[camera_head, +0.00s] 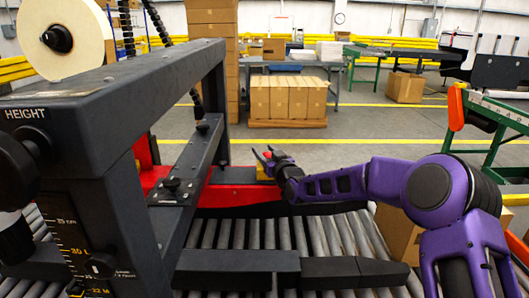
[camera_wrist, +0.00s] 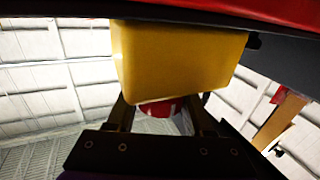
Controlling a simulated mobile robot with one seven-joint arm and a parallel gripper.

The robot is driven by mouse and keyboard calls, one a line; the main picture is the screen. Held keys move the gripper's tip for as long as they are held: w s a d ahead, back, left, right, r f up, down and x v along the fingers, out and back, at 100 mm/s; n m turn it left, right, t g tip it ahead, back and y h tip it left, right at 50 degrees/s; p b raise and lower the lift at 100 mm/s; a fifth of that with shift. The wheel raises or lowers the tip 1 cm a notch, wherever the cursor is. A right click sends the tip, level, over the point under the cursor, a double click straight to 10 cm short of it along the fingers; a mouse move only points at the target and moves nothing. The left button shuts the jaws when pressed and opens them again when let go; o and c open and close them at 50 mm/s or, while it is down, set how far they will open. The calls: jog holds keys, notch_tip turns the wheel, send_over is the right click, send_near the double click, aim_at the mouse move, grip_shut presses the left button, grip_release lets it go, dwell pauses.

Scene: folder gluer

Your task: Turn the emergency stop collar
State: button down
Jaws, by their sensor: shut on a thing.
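The emergency stop is a yellow box (camera_wrist: 178,58) with a round red collar (camera_wrist: 162,107) on the face toward my gripper, seen in the wrist view. My gripper (camera_wrist: 163,112) has one finger on each side of the red collar and is shut on it. The fingers hide part of the collar's edges. In the head view, the yellow box (camera_head: 264,172) shows as a small patch beside the red machine frame, with my gripper (camera_head: 269,158) at it.
A dark machine frame with a height scale (camera_head: 75,235) fills the left. Metal rollers (camera_head: 235,235) lie below my arm, with a dark bar (camera_head: 240,262) across them. A red beam (camera_head: 235,193) runs close to the box. Cartons (camera_head: 288,97) stand on the open floor behind.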

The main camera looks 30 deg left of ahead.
jog(key=m+t+h, duration=0.1)
jog(key=h, duration=0.1)
jog(key=m+t+h, duration=0.3)
jog(key=shift+w+d+r+m+t+h+p, duration=0.1)
jog(key=shift+w+d+m+t+h+p, duration=0.2)
jog(key=shift+m+t+h+p, duration=0.1)
jog(key=shift+w+d+m+t+h+p, duration=0.15)
jog(key=shift+m+t+h+p, duration=0.25)
jog(key=shift+m+h, duration=0.5)
jog(key=shift+d+m+t+h+p, duration=0.25)
jog(key=shift+m+h+p, duration=0.25)
jog(key=shift+h, duration=0.65)
jog(key=shift+w+d+m+t+h+p, duration=0.1)
jog(key=shift+d+m+t+h+p, duration=0.2)
jog(key=shift+m+h, duration=0.6)
jog(key=shift+h, duration=0.35)
